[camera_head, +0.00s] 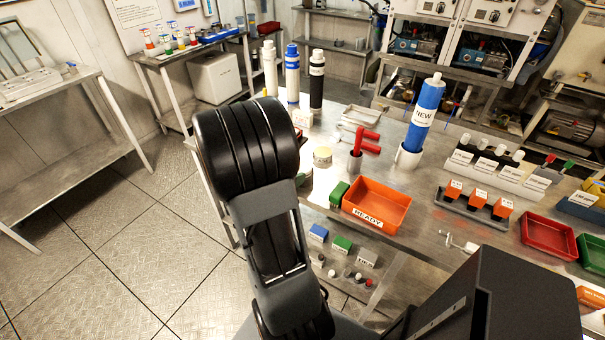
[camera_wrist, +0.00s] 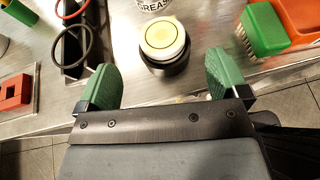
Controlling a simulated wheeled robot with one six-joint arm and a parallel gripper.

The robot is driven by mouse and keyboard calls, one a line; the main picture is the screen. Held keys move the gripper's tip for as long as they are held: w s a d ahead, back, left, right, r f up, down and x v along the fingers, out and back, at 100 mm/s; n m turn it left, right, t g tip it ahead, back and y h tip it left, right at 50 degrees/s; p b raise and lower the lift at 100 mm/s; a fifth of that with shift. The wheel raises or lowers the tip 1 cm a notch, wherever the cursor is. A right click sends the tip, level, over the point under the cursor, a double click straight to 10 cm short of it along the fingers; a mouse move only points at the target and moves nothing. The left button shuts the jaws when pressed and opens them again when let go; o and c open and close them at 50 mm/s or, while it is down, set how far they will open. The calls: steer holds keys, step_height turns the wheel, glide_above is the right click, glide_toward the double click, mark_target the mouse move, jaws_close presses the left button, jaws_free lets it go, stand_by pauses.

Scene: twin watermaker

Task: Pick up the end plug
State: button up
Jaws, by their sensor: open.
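A round cream plug-like piece (camera_wrist: 165,40), with a yellow ring on its top face, sits in a black round base in the wrist view. I take it for the end plug. My gripper (camera_wrist: 160,80) is open and empty, its two green fingers apart at the table's front edge. The piece lies just beyond the fingertips, between their lines, and is not touched. In the head view my arm covers that part of the table, and I cannot make out the piece or my gripper clearly.
A grease can (camera_wrist: 155,4) stands just behind. A black tray with rings (camera_wrist: 72,45) and a red block (camera_wrist: 14,92) are left. A green brush (camera_wrist: 264,28) and an orange READY bin (camera_head: 375,205) are right. A blue NEW cartridge (camera_head: 426,110) stands farther back.

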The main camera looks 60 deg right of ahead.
steer(key=shift+x, duration=3.1)
steer(key=shift+s+a+f, duration=0.1)
steer(key=c, duration=1)
steer(key=shift+c, duration=0.5)
